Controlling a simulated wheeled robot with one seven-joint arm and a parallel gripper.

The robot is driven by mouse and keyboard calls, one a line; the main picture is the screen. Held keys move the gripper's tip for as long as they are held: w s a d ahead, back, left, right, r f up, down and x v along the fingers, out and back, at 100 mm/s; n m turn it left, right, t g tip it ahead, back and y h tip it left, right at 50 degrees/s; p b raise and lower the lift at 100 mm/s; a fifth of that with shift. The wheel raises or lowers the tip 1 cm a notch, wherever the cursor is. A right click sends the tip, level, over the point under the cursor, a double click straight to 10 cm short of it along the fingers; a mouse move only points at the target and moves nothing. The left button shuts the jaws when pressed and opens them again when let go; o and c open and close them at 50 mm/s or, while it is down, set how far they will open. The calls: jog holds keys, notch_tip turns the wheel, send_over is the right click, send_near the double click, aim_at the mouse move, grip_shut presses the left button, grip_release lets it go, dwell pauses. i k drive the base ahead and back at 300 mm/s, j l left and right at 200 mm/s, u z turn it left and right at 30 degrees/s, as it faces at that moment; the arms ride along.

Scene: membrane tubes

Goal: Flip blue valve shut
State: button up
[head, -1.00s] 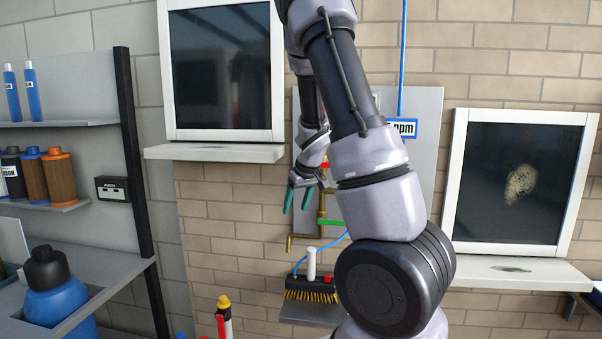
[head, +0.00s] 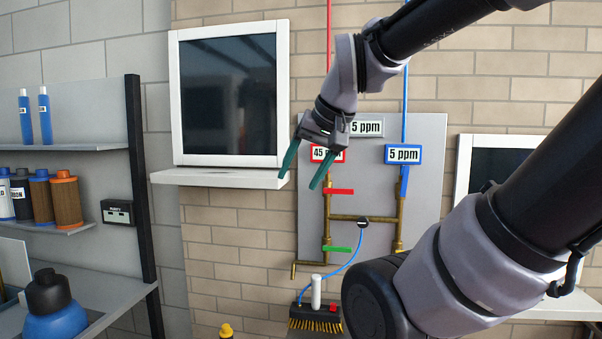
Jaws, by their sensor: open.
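The blue valve handle (head: 404,181) is on the right brass pipe of the grey wall panel, below the blue-framed 5 ppm label. It appears to stand upright, along the pipe. My gripper (head: 302,172) is open and empty, with its teal fingers pointing down and left. It hangs in front of the panel's left edge, left of the red valve lever (head: 338,191) and well left of the blue handle. The red lever and the green valve lever (head: 337,249) both lie sideways on the left pipe. My arm partly covers the red-framed label.
A dark window with a white sill (head: 225,178) is left of the panel. A brush head with a white post (head: 316,291) stands below the pipes. A shelf with filters (head: 66,199) is at left. My arm covers much of the lower right.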

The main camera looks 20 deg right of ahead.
aim_at(405, 171)
jog(key=z, duration=1.25)
